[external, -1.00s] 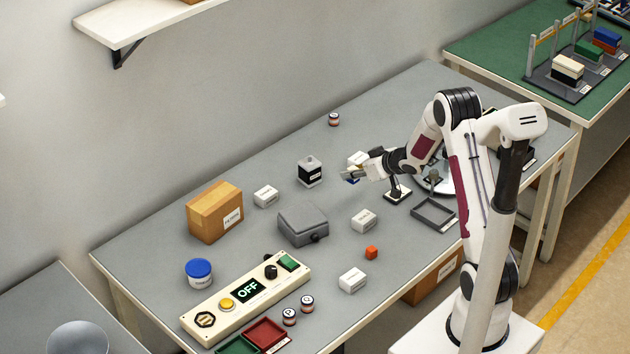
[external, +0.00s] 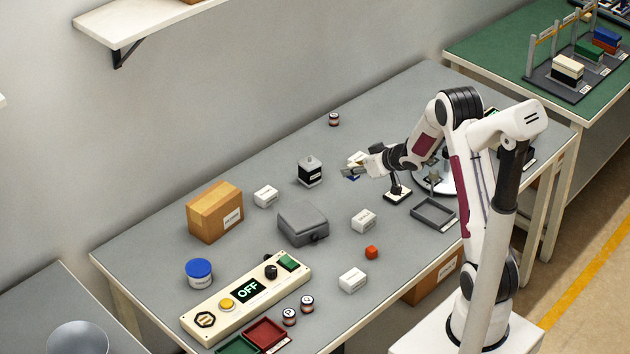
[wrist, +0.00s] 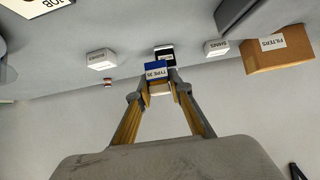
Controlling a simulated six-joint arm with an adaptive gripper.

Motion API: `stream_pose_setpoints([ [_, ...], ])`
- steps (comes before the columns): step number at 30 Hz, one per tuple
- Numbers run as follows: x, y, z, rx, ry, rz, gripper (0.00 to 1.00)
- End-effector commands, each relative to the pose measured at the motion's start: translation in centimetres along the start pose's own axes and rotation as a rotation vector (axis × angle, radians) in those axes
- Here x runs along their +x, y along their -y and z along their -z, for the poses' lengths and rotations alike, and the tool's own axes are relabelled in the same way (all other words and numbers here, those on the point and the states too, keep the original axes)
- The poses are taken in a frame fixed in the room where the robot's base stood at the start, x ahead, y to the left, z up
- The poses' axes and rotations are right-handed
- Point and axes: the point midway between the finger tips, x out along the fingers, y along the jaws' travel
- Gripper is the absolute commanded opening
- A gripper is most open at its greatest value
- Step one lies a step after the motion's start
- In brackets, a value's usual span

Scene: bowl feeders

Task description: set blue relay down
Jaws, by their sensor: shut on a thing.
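A blue relay (wrist: 156,71) with a white "TYPE 35" label is held between the fingertips in the wrist view. My gripper (wrist: 158,84) is shut on it. In the external view my gripper (external: 350,172) is over the back middle of the grey table, and only a small blue bit of the relay (external: 352,178) shows beneath the fingers. I cannot tell whether the relay touches the table.
A black block with a grey top (external: 310,172) stands left of my gripper. A white box (external: 356,158) is close behind it. A grey case (external: 303,223), a cardboard box (external: 215,212) and a grey tray (external: 434,213) stand around.

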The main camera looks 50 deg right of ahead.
Motion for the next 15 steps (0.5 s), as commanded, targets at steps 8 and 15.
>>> stream_pose_setpoints([
  [8,0.5,1.5,0.1,-0.015,0.001,0.019,0.0],
  [15,2.1,5.3,0.0,-0.053,0.0,0.07,0.0],
])
